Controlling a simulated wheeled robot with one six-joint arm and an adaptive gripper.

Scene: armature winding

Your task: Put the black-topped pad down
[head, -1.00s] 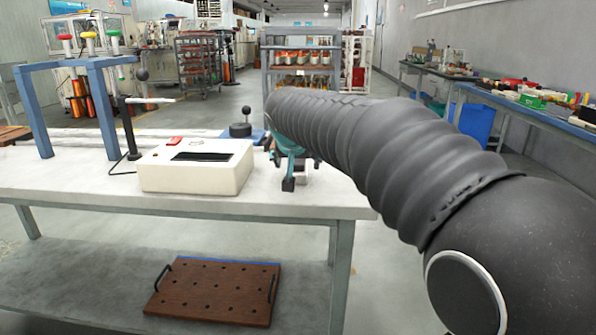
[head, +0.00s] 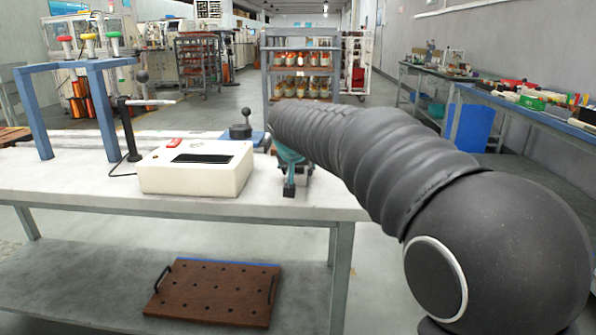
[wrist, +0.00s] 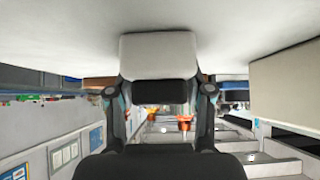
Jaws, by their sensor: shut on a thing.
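My gripper (wrist: 160,94) is shut on the black-topped pad in the wrist view, with one finger on each side. The pad has a white body (wrist: 158,55) and a black top (wrist: 160,91). The wrist picture is upside down, with the white tabletop (wrist: 55,28) along its upper edge. The pad's white end meets or nearly meets that surface; I cannot tell if it touches. In the head view my gripper (head: 290,178) is low over the right end of the white table (head: 100,190). The pad is not clearly visible there.
A cream box (head: 197,168) with a red button stands just left of my gripper. A black-knobbed device (head: 240,130) is behind it. A blue frame (head: 82,105) stands at the left. A brown perforated board (head: 213,293) lies on the lower shelf.

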